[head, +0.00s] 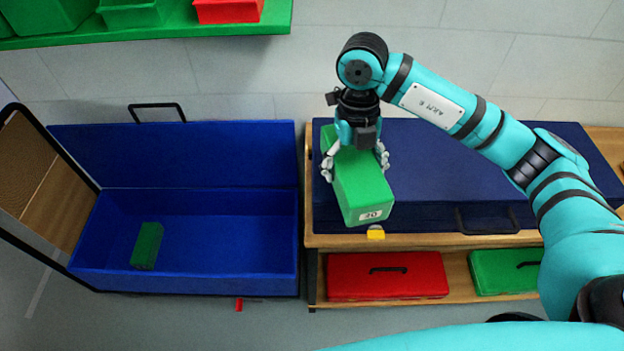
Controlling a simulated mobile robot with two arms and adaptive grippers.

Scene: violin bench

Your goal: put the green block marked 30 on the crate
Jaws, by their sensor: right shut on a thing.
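The green block (362,190) has a white label at its near end that seems to read 30. My right gripper (356,166) is shut on it, with fingers on both sides, and holds it tilted over the left part of a closed dark blue case (450,165). I cannot tell whether the block touches the case. An open blue box (290,240) stands at the left with a smaller dark green block (147,246) inside. I cannot tell for sure which of these is the crate. My left gripper is not in view.
The blue case lies on a wooden bench (420,240) with a yellow piece (376,233) at its front edge. A red case (388,276) and a green case (505,270) sit on the lower shelf. A green shelf (200,28) holds bins at top left.

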